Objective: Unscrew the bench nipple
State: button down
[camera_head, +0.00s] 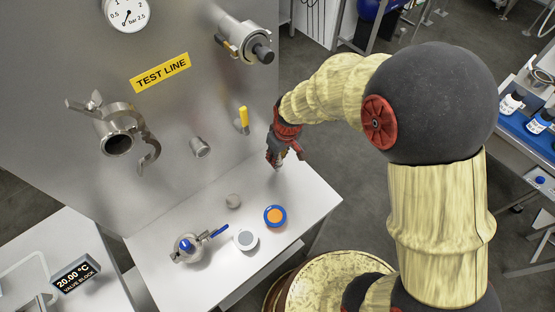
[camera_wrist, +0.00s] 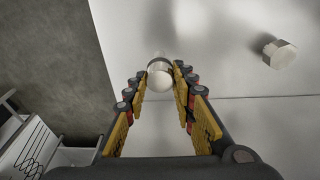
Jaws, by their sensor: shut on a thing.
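My gripper (camera_head: 279,158) is near the right edge of the panel, above the bench's back right part. In the wrist view, the gripper's fingers (camera_wrist: 160,78) are shut on a small metallic fitting (camera_wrist: 159,74) with a pale rounded end, which looks like the nipple. Its far side is hidden, and I cannot tell whether it is joined to anything. In the head view, only a small pale bit shows at the fingertips. A short metal hex fitting (camera_head: 199,147) sticks out of the panel to the left; a hex-ended fitting also shows in the wrist view (camera_wrist: 280,53).
The metal panel (camera_head: 205,110) carries a yellow-handled valve (camera_head: 243,120), an open clamp (camera_head: 147,151) and an upper fitting (camera_head: 244,42). The bench's right end is clear.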

jog(key=shift+r+p, duration=0.65)
jog(key=shift+r, duration=0.4)
jog(key=shift+r+p, duration=1.6)
jog(key=shift+r, duration=0.85)
